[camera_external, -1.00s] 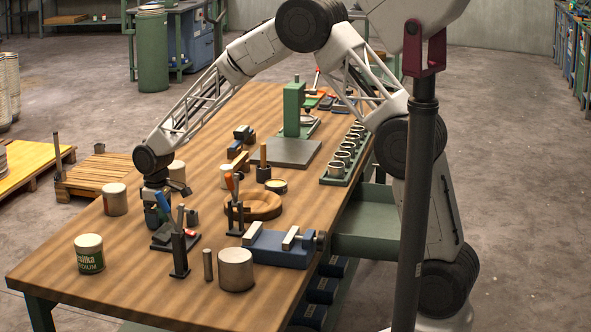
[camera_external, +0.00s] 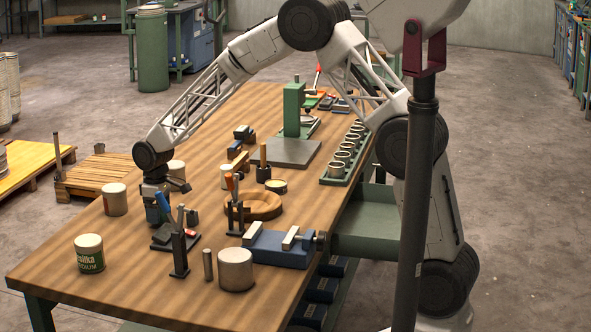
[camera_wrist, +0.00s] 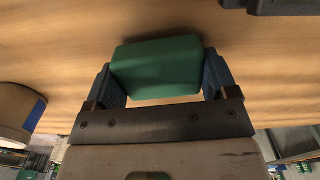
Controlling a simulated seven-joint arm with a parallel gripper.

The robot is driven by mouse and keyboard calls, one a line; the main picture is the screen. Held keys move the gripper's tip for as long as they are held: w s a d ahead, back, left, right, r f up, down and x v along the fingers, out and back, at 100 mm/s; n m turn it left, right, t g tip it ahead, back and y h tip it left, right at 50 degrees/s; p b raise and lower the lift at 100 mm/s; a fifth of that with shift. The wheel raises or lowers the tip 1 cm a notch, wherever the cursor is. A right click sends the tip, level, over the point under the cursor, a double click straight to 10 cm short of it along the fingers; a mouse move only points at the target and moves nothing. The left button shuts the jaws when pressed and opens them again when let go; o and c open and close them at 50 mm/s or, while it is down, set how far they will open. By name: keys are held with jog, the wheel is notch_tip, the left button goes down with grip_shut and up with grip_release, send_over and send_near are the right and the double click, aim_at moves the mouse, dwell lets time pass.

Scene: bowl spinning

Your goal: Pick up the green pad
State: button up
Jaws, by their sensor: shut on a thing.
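The green pad (camera_wrist: 157,68) is a rounded green block in the wrist view. It sits between the two blue fingers of my gripper (camera_wrist: 160,84), which touch its left and right sides. In the external view my gripper (camera_external: 163,210) points down over the front left part of the table, with the pad small and partly hidden near its fingertips. I cannot tell exactly how large the gap between pad and table is.
The wooden table (camera_external: 130,262) holds dark upright stands (camera_external: 179,255) close to the right of my gripper. A pale-lidded can (camera_external: 115,200) stands to its left, and a labelled can (camera_external: 89,254) is nearer. A blue vise (camera_external: 278,249) is farther right. Bare wood lies between the cans.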

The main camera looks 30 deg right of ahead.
notch_tip(320, 180, up, 9)
jog(key=shift+f, duration=0.1)
dwell(0.4)
